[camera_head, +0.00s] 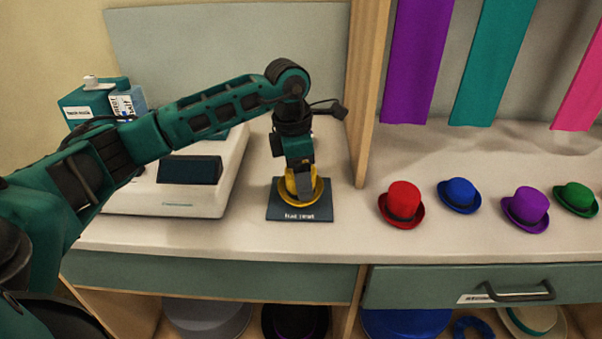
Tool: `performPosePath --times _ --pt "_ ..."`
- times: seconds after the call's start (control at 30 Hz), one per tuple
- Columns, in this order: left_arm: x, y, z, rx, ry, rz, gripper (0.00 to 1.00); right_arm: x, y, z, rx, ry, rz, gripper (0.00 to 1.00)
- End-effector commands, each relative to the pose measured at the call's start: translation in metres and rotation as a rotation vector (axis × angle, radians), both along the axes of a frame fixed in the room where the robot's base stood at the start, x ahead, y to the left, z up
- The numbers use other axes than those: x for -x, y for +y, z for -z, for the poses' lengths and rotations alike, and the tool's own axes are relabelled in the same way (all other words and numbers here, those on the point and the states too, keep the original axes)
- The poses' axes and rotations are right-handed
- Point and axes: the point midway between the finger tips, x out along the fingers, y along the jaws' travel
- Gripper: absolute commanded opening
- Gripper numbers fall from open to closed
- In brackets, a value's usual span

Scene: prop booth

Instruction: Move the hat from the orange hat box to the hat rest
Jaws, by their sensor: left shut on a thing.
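A yellow hat (314,194) is at the dark square hat rest (287,213), which has a white label on its front edge. My left gripper (300,184) points down from above and is shut on the yellow hat. The hat sits over the middle of the rest; whether its full weight is on the rest I cannot tell. The gripper hides part of the hat's crown. No orange hat box is clearly in view. My right gripper is not in view.
A white machine (170,200) stands left of the rest. A teal box (100,105) is behind it. Red (400,203), blue (459,195), purple (526,208) and green (575,198) hats line the counter at right. A wooden post (367,100) rises right of my gripper.

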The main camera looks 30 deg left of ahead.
Motion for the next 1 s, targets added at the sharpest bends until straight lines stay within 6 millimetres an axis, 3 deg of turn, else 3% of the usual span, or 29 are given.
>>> performPosePath --times 0.97,1.0 --pt "0.0 0.0 0.012 0.0 0.0 0.0 0.45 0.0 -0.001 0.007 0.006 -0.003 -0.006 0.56" --pt "0.0 0.0 0.012 0.0 0.0 0.0 0.74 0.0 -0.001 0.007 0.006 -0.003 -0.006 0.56"
